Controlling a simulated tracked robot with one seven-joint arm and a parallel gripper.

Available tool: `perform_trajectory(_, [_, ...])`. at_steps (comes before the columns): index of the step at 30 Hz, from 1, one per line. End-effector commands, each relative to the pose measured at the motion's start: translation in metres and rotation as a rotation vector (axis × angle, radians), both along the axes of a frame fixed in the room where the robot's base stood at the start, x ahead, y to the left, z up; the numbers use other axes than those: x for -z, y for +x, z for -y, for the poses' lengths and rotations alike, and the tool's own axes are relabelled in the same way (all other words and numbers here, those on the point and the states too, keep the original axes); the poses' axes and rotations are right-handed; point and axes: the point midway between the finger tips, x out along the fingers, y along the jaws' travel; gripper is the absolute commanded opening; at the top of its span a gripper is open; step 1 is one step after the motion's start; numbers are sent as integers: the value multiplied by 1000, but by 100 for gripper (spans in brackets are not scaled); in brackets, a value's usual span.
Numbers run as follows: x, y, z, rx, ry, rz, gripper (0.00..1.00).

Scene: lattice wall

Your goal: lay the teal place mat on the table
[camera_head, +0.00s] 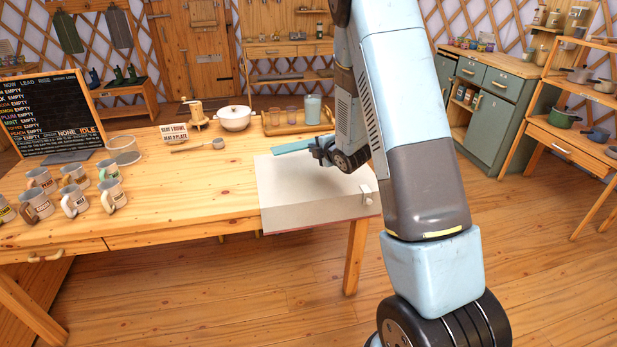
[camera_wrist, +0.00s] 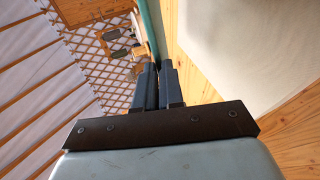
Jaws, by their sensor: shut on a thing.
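The teal place mat (camera_head: 291,146) shows as a thin, flat strip, seen nearly edge-on, above the right part of the wooden table (camera_head: 205,180). My gripper (camera_head: 318,147) is shut on its right end. In the wrist view the mat (camera_wrist: 148,28) is a narrow teal band running up from between the two dark fingertips (camera_wrist: 158,68). Its broad face is mostly turned out of sight. Whether it touches anything below is hard to tell. A cream sheet (camera_head: 300,190) covers the table's right end and hangs over the front edge.
A small white object (camera_head: 366,195) sits at the sheet's right edge. A tray (camera_head: 297,122) with cups and a jug, and a white pot (camera_head: 234,118), stand behind. Several mugs (camera_head: 75,190) and a chalkboard (camera_head: 45,115) are at the left.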

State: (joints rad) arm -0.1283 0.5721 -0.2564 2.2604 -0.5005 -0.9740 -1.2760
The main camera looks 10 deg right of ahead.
Motion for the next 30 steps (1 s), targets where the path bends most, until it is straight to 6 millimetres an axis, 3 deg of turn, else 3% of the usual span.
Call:
perform_trajectory(18, [73, 0, 1, 2, 0, -1, 0])
perform_trajectory(30, [90, 0, 2, 3, 0, 2, 0])
